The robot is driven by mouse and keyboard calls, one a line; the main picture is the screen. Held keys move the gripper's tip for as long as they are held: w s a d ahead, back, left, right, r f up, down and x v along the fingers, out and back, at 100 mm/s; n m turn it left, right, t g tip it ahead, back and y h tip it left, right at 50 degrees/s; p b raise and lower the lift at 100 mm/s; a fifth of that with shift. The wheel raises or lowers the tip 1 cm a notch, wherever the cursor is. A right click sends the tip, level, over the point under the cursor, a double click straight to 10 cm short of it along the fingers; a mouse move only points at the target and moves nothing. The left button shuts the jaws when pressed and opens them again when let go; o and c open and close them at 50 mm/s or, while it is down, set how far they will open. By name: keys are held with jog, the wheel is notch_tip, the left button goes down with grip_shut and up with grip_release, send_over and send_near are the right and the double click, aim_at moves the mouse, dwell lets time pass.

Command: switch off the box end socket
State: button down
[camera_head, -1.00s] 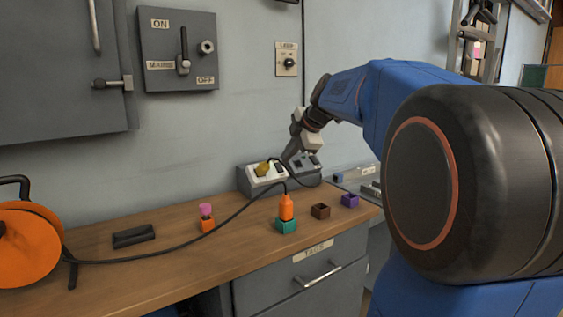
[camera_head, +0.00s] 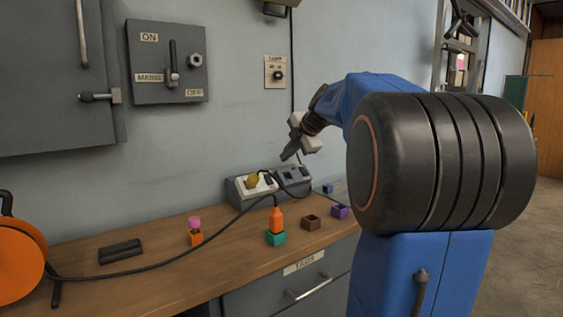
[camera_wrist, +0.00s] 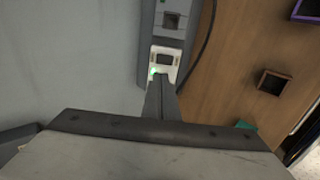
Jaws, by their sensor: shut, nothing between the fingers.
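The grey socket box (camera_head: 236,193) stands on the bench against the wall. A yellow plug (camera_head: 252,181) sits on a white plate at its left part, and further sockets lie to its right. In the wrist view the box (camera_wrist: 174,34) shows a white switch plate (camera_wrist: 166,57) with a dark rocker and a lit green light beside my fingertips. A square socket (camera_wrist: 171,20) lies beyond it. My gripper (camera_head: 285,158) is shut and empty, pointing down above the box, apart from it in the head view. My shut fingers also show in the wrist view (camera_wrist: 161,82). Which way the rocker is pressed cannot be told.
A pink-topped orange block (camera_head: 195,232), brown box (camera_head: 311,222) and purple box (camera_head: 340,211) stand in front. A mains switch (camera_head: 168,62) is on the wall.

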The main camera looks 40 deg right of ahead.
aim_at(268, 176)
jog(key=x, duration=1.2)
jog(key=shift+w+f, duration=0.2)
jog(key=shift+f, duration=0.05)
jog(key=shift+w+f, duration=0.1)
jog(key=shift+w, duration=0.1)
jog(key=shift+r, duration=0.8)
